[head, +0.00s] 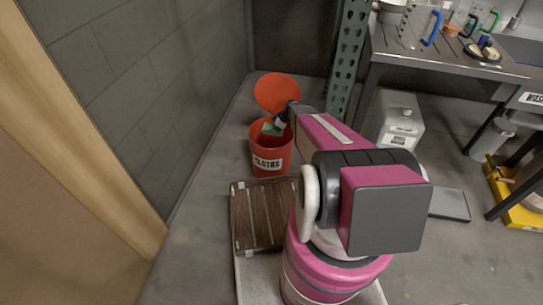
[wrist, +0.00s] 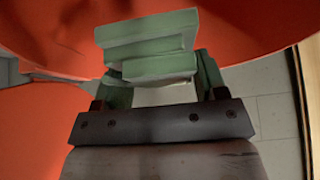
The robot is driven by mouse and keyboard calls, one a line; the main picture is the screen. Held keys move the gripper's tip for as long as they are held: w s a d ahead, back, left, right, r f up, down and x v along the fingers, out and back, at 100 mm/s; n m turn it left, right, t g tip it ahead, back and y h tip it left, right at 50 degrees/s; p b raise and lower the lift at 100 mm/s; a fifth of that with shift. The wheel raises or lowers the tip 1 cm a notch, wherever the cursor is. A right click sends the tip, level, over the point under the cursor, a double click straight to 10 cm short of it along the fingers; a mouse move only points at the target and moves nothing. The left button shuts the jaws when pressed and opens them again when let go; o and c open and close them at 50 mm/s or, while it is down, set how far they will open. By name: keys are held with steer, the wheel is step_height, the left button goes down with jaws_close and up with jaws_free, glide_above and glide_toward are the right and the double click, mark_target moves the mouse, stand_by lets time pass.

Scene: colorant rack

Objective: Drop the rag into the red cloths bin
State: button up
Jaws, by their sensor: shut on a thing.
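The red cloths bin (head: 270,160) stands on the floor near the wall, with a "CLOTHS" label on its front. Its round red lid (head: 276,92) is raised open behind the opening. The green folded rag (head: 271,129) is at the bin's mouth, partly hidden by my arm. My gripper (head: 280,122) reaches over the bin's right rim. In the wrist view the rag (wrist: 150,45) is a pale green folded block between the fingers of my gripper (wrist: 155,85), with red surfaces of the bin (wrist: 40,125) around it. How deep the rag sits cannot be told.
A brown slatted crate or pallet (head: 255,215) lies in front of the bin. A grey container (head: 400,118) stands to the right, near a green perforated rack post (head: 347,60). A steel bench (head: 400,60) with jugs is at the back right. A grey block wall (head: 150,90) is close on the left.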

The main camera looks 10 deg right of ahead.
steer(key=o, duration=0.9)
steer(key=v, duration=1.1)
